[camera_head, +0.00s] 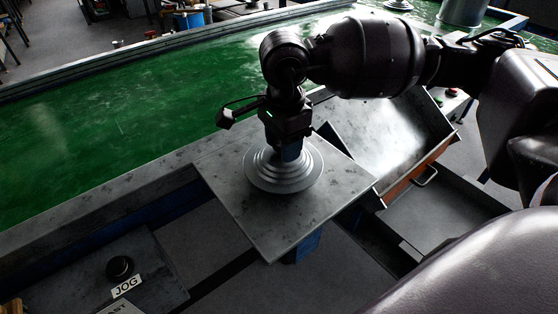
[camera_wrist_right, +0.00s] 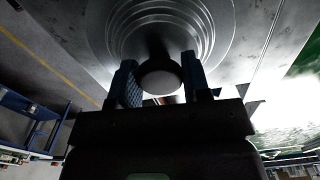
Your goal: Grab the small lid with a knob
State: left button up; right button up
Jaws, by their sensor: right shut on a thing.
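The small lid (camera_head: 262,178) is a grey metal disc with stepped rings, lying on the grey metal table plate (camera_head: 268,228) in the head view. Its rings also show in the right wrist view (camera_wrist_right: 205,18), with its round knob (camera_wrist_right: 160,76) between the fingers. My right gripper (camera_head: 291,152) points down over the middle of the lid, and hides the knob in the head view. In the right wrist view the gripper (camera_wrist_right: 160,80) has its two blue-padded fingers on either side of the knob, shut on it. My left gripper is not in view.
A green conveyor belt (camera_head: 110,118) runs behind the plate. A metal tray (camera_head: 400,132) and an open drawer (camera_head: 440,215) are at the right. A panel with a black JOG knob (camera_head: 119,267) is at the lower left. Another lid (camera_head: 398,5) and a pot (camera_head: 462,12) stand at the top right.

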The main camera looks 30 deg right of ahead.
jog(key=shift+r+p, duration=0.35)
jog(key=shift+r, duration=1.1)
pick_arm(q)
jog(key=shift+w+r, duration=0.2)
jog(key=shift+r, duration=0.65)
